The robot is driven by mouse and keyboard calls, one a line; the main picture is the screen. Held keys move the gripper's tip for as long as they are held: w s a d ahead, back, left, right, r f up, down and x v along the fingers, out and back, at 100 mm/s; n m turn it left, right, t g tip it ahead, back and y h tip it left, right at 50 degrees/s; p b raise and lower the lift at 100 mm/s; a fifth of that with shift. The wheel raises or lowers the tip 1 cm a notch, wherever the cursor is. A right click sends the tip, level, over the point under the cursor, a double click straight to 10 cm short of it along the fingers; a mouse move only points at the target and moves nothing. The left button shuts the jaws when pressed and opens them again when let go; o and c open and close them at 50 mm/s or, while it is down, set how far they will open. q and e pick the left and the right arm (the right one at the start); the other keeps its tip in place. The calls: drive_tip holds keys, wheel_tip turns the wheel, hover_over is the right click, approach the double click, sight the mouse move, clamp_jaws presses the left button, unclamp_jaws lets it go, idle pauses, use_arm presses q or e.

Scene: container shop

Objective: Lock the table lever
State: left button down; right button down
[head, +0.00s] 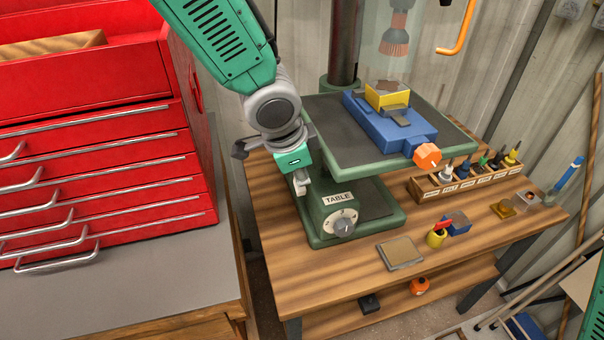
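A green drill press stands on the wooden bench, with a base block marked TABLE (338,198) and a round dial with a grey knob (343,226) on its front. Its worktable (330,137) carries a blue vise (390,124) with an orange knob. My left gripper (301,186) points down just left of the TABLE block, below the worktable's left edge. Its fingertips are small and partly overlapped, so their opening is unclear. A dark grey handle-like part (240,149) sticks out left of my wrist; I cannot tell whether it is the table lever. My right gripper is out of view.
A red drawer cabinet (100,170) stands on a grey-topped bench at left. A wooden tool rack (466,184), a yellow cup (436,238) and a flat grey-edged block (400,253) sit on the wooden bench. The bench's front left is clear.

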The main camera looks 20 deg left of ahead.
use_arm(q)
drive_tip(key=s+d+v, duration=0.1)
drive_tip(key=v, duration=0.9)
drive_tip(key=shift+s+d+b, duration=0.2)
drive_tip(key=shift+s+b, duration=0.1)
drive_tip(key=shift+s, duration=0.25)
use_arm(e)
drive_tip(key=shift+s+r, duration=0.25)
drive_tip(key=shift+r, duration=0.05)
use_arm(q)
drive_tip(key=shift+w, duration=0.1)
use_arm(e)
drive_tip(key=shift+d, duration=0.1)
use_arm(q)
drive_tip(key=shift+d, duration=0.15)
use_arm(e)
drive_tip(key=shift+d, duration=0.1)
